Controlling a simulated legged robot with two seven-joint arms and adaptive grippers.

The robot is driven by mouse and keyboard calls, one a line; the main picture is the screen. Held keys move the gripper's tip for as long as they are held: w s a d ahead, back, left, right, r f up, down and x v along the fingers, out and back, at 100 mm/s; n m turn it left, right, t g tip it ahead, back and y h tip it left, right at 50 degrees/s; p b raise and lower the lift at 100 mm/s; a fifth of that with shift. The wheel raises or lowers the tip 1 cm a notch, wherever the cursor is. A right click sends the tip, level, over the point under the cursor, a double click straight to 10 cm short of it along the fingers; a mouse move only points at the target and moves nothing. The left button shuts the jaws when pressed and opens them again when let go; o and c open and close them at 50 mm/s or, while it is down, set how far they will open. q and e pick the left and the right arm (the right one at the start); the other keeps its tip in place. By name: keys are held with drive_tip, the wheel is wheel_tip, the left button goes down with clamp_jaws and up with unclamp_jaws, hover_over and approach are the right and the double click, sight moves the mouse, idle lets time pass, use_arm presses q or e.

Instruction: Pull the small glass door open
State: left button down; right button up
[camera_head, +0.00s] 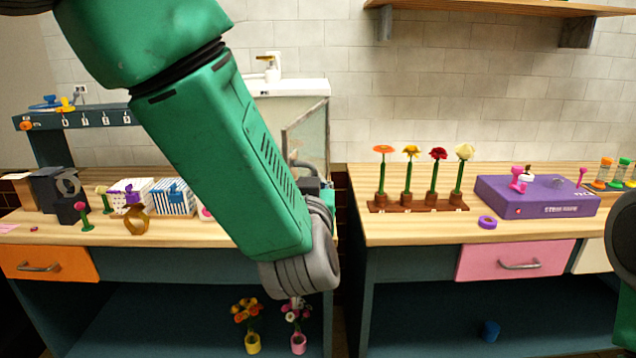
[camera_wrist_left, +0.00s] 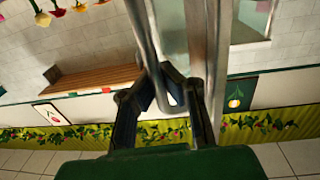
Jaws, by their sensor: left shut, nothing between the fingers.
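The small glass door (camera_head: 306,130) shows at the right side of a white-topped cabinet (camera_head: 290,88), partly hidden by my left arm. It stands at an angle in the head view. In the left wrist view its grey frame (camera_wrist_left: 208,50) runs upright beside a metal bar handle (camera_wrist_left: 143,25). My left gripper (camera_wrist_left: 160,72) is shut with its fingertips together at the bar. Whether the fingers loop around the bar or only touch it, I cannot tell. The head view hides most of that gripper behind my wrist. My right gripper is out of view.
A wooden block with several flowers in tubes (camera_head: 418,205) and a purple box (camera_head: 537,196) stand on the right counter. A purple ring (camera_head: 487,222) lies nearby. White striped crates (camera_head: 172,197) stand on the left counter. Two potted bouquets sit on the shelf below.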

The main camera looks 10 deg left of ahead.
use_arm(q)
drive_tip(key=shift+s+a+f, duration=0.15)
drive_tip(key=shift+s+f, duration=0.05)
drive_tip(key=shift+f, duration=0.1)
drive_tip(key=c, duration=1.6)
unclamp_jaws()
drive_tip(key=shift+s+r, duration=0.1)
drive_tip(key=shift+s, duration=0.05)
drive_tip(key=shift+d+r, duration=0.15)
drive_tip(key=shift+d, duration=0.3)
drive_tip(key=s+d, duration=0.2)
drive_tip(key=s, duration=0.9)
drive_tip(key=shift+s, duration=0.4)
